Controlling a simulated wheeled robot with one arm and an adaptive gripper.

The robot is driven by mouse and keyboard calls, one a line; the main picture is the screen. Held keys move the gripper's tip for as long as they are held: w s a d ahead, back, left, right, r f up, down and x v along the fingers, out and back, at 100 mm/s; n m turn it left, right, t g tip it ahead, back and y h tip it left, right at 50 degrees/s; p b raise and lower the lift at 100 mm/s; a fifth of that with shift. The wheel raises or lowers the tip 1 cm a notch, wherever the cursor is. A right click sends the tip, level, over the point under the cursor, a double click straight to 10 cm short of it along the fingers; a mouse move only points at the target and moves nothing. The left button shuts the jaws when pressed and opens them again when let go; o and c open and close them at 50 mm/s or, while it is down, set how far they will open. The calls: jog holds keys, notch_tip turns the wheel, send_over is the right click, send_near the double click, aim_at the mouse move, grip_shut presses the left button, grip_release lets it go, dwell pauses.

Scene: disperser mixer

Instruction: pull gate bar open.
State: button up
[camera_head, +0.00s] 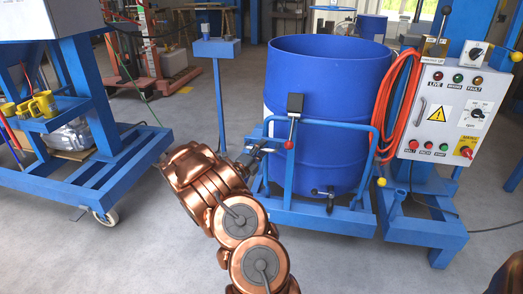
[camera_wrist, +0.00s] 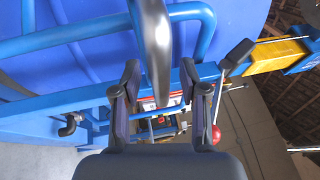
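The gate bar (camera_head: 340,127) is a bent blue tube across the front of the large blue drum (camera_head: 335,75). It also shows in the wrist view (camera_wrist: 85,33) as a blue rail across the top. My gripper (camera_head: 256,150) is at the left side of the drum's frame, partly hidden by my copper wrist. In the wrist view my gripper (camera_wrist: 163,100) has its two dark fingers apart. A grey, rounded metal bar (camera_wrist: 155,45) comes down from the top between them. I cannot tell whether the fingers touch it.
A lever with a red knob (camera_head: 289,145) stands at the drum's front; a red knob (camera_wrist: 216,134) shows right of my fingers. A control panel (camera_head: 452,112) and orange hose (camera_head: 385,95) are at right. A blue wheeled frame (camera_head: 85,165) is at left.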

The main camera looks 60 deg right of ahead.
grip_shut()
jog(key=shift+a+g, duration=0.2)
jog(key=shift+g, duration=0.2)
dwell(0.4)
